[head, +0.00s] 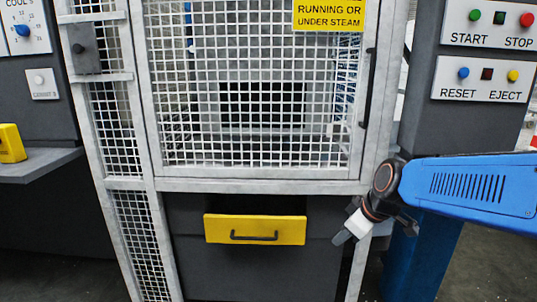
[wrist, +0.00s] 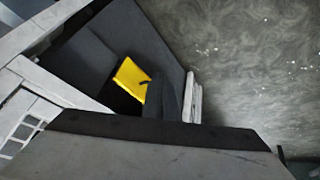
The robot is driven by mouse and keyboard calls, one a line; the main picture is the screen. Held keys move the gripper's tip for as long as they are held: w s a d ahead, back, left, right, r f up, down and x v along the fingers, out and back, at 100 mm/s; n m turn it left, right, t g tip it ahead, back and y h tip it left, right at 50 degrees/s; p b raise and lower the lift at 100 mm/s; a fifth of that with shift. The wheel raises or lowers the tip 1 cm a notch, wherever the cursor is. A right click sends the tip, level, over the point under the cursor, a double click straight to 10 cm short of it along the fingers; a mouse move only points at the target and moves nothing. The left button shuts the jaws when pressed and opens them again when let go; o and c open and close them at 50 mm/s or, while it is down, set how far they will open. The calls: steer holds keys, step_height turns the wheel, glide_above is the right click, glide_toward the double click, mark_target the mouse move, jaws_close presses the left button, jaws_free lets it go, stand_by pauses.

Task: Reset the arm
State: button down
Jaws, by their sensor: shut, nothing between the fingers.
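My blue arm (head: 460,187) reaches in from the right in the head view. My gripper (head: 347,232) is at its end, tilted down and to the left, in front of the press frame's lower right. Its fingers are shut with nothing between them. It is right of the yellow drawer front (head: 255,229) and apart from it. In the wrist view the yellow drawer front (wrist: 131,77) shows beyond a large grey surface that fills the bottom of the picture.
A closed mesh guard door (head: 258,100) with a black handle (head: 369,88) stands ahead. A panel with START and STOP buttons (head: 497,19) and a RESET and EJECT panel (head: 486,80) are at upper right. A grey shelf (head: 38,166) juts out at left. Open floor (wrist: 250,65) shows in the wrist view.

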steer(key=s+d+f+m+h, duration=0.1)
steer(key=s+d+m, duration=0.3)
steer(key=s, duration=0.6)
steer(key=s+d+f+m+h, duration=0.1)
steer(key=s+d+m, duration=0.4)
steer(key=s, duration=0.5)
steer(key=shift+s+d+f+g+h, duration=0.2)
steer(key=shift+s+g+h, duration=0.1)
steer(key=shift+h, duration=0.3)
steer(key=shift+a, duration=0.15)
